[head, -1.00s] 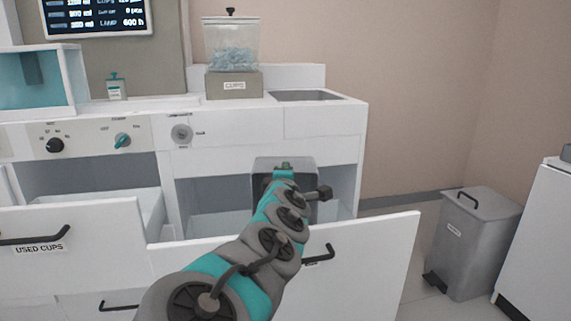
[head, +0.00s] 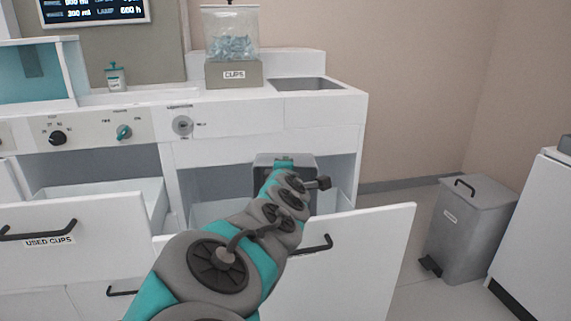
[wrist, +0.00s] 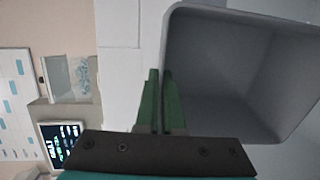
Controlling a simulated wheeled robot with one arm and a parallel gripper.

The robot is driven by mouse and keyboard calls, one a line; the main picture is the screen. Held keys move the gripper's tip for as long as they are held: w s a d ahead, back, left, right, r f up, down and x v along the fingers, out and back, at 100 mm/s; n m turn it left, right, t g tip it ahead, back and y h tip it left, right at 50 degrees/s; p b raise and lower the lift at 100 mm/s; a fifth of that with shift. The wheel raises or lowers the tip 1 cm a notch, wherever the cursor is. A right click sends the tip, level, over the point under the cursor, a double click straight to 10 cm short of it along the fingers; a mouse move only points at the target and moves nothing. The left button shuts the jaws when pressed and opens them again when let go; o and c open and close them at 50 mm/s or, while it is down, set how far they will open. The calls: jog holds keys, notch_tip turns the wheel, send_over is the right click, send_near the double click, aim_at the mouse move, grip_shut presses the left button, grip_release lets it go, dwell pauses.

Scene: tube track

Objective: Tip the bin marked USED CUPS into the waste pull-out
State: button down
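The grey bin (head: 299,164) is in the cabinet opening above the open right pull-out (head: 355,262). Its mouth faces my cameras; I cannot tell exactly how far it is tilted. In the wrist view the bin (wrist: 225,75) looks empty where its inside shows. My gripper (wrist: 161,75) has its green fingers close together on the bin's near wall at the rim. In the head view my gripper (head: 285,163) is at the bin's rim. The label USED CUPS (head: 50,241) shows on the left drawer front (head: 85,225), which is also open. No label shows on the bin.
A grey pedal bin (head: 470,235) stands on the floor at the right, beside a white cabinet (head: 535,230). A cup dispenser (head: 233,73) and a sink (head: 305,84) are on the counter. Both open drawers stick out towards me. Floor shows between the right pull-out and the pedal bin.

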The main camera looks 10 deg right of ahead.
jog(key=shift+w+r+p, duration=0.1)
jog(key=shift+p, duration=0.5)
jog(key=shift+w+d+f+g+p, duration=0.1)
jog(key=shift+w+f+g+p, duration=0.2)
jog(key=shift+p, duration=0.6)
jog(key=shift+w+r+g+p, duration=0.1)
jog(key=shift+g+p, duration=0.3)
jog(key=shift+p, duration=0.45)
jog(key=shift+w+d+f+g+y+p, duration=0.15)
jog(key=shift+w+f+g+y+p, duration=0.2)
jog(key=shift+g+p, duration=0.45)
jog(key=shift+w+f, duration=0.2)
jog(key=shift+w+d+f+g, duration=0.1)
jog(key=shift+w+f+g, duration=0.1)
jog(key=shift+g, duration=0.3)
